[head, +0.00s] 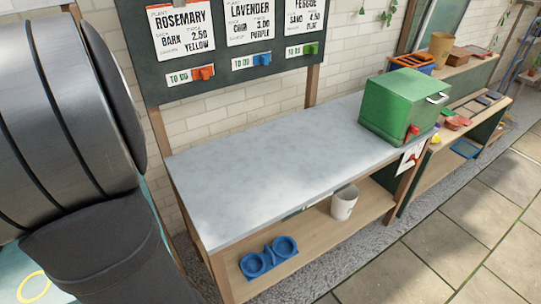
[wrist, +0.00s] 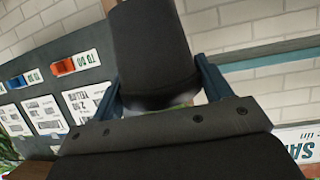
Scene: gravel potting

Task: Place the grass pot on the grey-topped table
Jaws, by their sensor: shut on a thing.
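The grey-topped table (head: 270,150) stands in the middle of the head view, and most of its top is bare. In the wrist view, my gripper (wrist: 160,82) has its blue fingers shut on a dark tapered pot (wrist: 158,45). A little green shows at the pot's wide end, beside the gripper body, so it looks like the grass pot. The wrist picture is upside down, with the pot's wide end low in it. Neither my gripper nor the pot shows in the head view, where my arm fills the left side.
A green box (head: 404,105) with a red tap stands at the table's right end. The lower shelf holds a white pot (head: 344,203) and a blue two-ring holder (head: 268,259). A dark board with plant cards (head: 184,35) hangs behind. Another shelf unit stands at right.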

